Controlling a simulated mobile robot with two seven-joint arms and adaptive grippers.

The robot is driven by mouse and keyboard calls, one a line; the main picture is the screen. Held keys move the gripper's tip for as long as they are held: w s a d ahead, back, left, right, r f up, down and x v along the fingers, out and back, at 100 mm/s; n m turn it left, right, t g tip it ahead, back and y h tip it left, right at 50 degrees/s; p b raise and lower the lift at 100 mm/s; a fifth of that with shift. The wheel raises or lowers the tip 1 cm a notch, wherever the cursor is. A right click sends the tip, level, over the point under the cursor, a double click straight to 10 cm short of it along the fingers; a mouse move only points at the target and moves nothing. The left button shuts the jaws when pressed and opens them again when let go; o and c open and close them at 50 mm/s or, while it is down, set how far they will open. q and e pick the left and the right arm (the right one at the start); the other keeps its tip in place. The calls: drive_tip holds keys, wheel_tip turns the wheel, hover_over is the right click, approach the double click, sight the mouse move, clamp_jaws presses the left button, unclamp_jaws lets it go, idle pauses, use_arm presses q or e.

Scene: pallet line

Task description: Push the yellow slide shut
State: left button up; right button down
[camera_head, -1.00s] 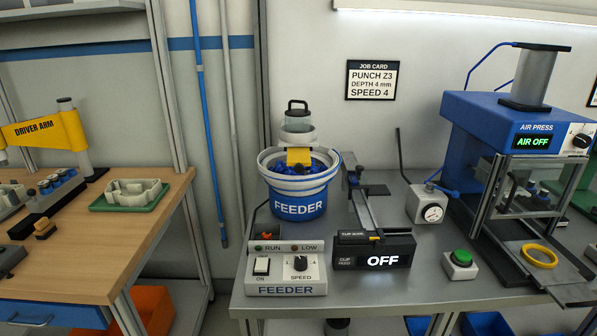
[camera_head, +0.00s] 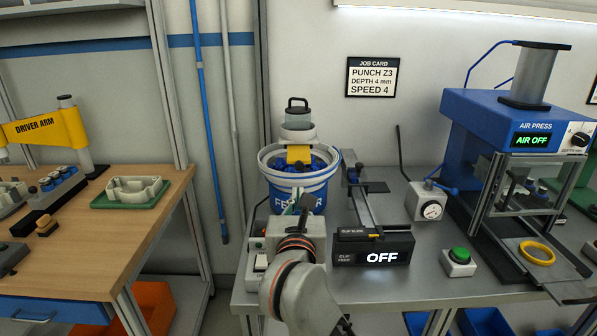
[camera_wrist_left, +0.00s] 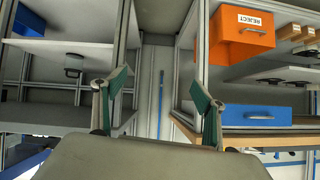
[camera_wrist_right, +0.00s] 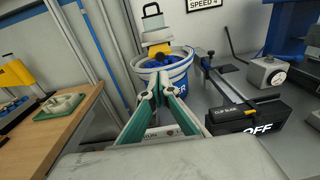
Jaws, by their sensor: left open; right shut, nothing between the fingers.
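The yellow slide (camera_head: 299,154) sits under the grey hopper (camera_head: 298,128) and sticks out forward over the blue-and-white feeder bowl (camera_head: 318,186). In the right wrist view the slide (camera_wrist_right: 160,50) shows just beyond the fingertips, below the hopper. My right gripper (camera_head: 304,203) is shut and empty, in front of the bowl and below the slide, apart from the slide in the picture. In the right wrist view the fingertips (camera_wrist_right: 160,86) overlap the bowl; whether they touch it I cannot tell. My left gripper (camera_wrist_left: 160,92) is open and empty, away from the feeder, facing shelves.
The clip slide unit (camera_head: 372,250) reading OFF stands right of my right arm. The dial gauge (camera_head: 428,205), green button (camera_head: 459,262) and air press (camera_head: 520,122) are farther right. The feeder control box (camera_head: 259,262) is partly hidden by my arm. A wooden table (camera_head: 130,236) stands left.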

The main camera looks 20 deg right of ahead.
sight(298, 164)
drive_tip(key=b+x, duration=0.2)
drive_tip(key=x, duration=0.4)
drive_tip(key=b+x, duration=0.2)
drive_tip(key=x, duration=0.5)
drive_tip(key=shift+f, duration=0.25)
drive_tip(key=shift+w+d+r, duration=0.1)
drive_tip(key=shift+w, duration=0.45)
drive_tip(key=b+x, duration=0.1)
drive_tip(key=x, duration=0.4)
drive_tip(key=shift+w+b, duration=0.25)
drive_tip(key=shift+b, duration=0.15)
drive_tip(key=shift+r, duration=0.35)
